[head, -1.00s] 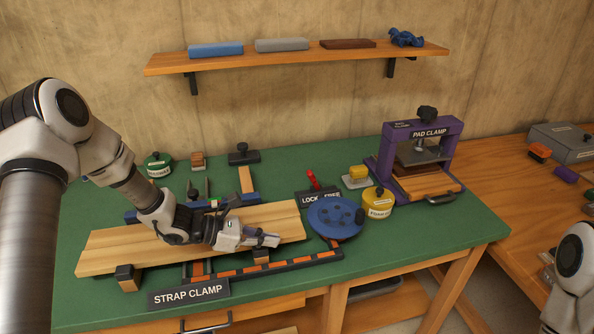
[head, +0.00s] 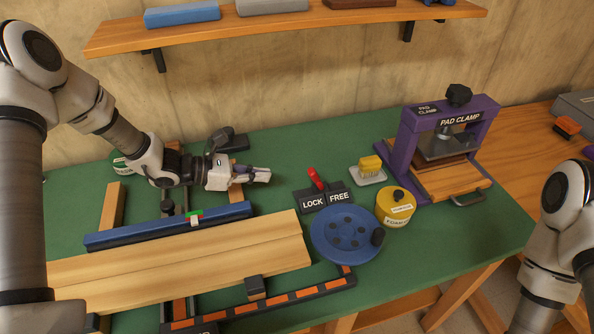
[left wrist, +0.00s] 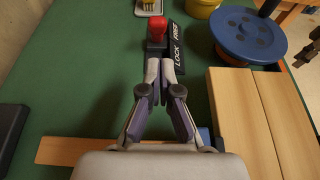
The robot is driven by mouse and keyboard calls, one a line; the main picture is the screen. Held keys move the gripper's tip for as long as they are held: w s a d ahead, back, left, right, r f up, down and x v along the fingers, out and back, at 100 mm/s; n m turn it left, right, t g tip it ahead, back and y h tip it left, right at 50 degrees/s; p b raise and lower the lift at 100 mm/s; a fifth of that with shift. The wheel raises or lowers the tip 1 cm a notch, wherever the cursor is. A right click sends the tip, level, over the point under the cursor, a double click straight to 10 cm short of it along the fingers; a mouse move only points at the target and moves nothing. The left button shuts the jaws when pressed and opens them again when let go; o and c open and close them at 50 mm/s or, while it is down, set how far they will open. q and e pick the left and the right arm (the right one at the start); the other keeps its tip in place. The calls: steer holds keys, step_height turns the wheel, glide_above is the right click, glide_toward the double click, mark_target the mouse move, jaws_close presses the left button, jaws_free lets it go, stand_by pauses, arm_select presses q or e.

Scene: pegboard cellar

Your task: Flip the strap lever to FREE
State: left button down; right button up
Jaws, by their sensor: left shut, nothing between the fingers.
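The red strap lever (head: 316,179) stands behind the black LOCK/FREE plate (head: 326,197) and leans left, towards the LOCK side. In the left wrist view the lever's red knob (left wrist: 157,26) is just beyond my fingertips. My left gripper (head: 268,175) is shut and empty, left of the lever with its fingers pointing at it. A small gap seems to separate them. In the left wrist view the fingertips (left wrist: 160,66) lie beside the plate's LOCK end. My right arm shows at the right edge; its gripper is out of frame.
A blue round wheel (head: 346,234) sits in front of the plate. Wooden planks (head: 200,250) lie before a blue rail (head: 170,228). A brush (head: 370,169), a yellow tin (head: 396,207) and the purple pad clamp (head: 408,140) stand to the right.

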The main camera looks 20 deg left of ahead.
arm_select(q)
steer(key=p, duration=0.1)
glide_toward(316, 179)
steer(key=w+d+f, duration=0.1)
steer(key=w, duration=0.1)
steer(key=w+d+f, duration=0.2)
steer(key=shift+w+f, duration=0.1)
steer(key=shift+f, duration=0.1)
steer(key=shift+d, duration=0.1)
steer(key=shift+r, duration=0.1)
